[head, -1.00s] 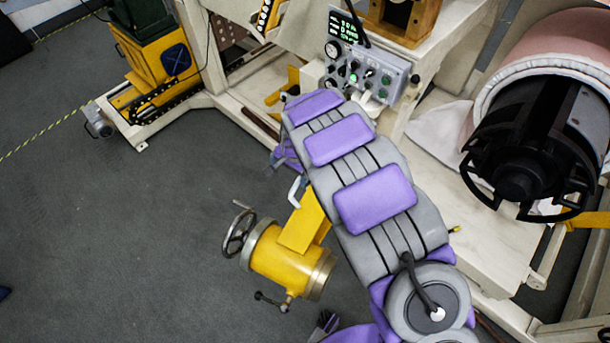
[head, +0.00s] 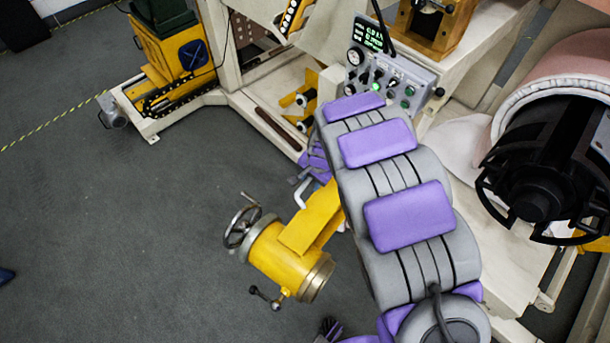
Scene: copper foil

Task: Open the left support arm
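The yellow support arm (head: 312,222) sticks out from behind my own arm toward the lower left. It ends in a yellow cylinder (head: 283,262) with a metal end ring, a grey handwheel (head: 242,226) and a small crank (head: 266,296). A white bent handle (head: 299,192) stands at its upper side. My grey arm with purple pads covers the support arm's inner end. What seems to be my gripper (head: 302,178), purple and dark grey, shows partly past my arm, close to the white handle. Its fingers are mostly hidden, so I cannot tell contact or opening.
A control panel (head: 392,82) with a lit green button stands behind my arm. A large roll (head: 562,75) with a black chuck (head: 545,190) is at the right. A yellow and green unit (head: 175,60) sits on the white frame at upper left. The grey floor (head: 120,240) at left is clear.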

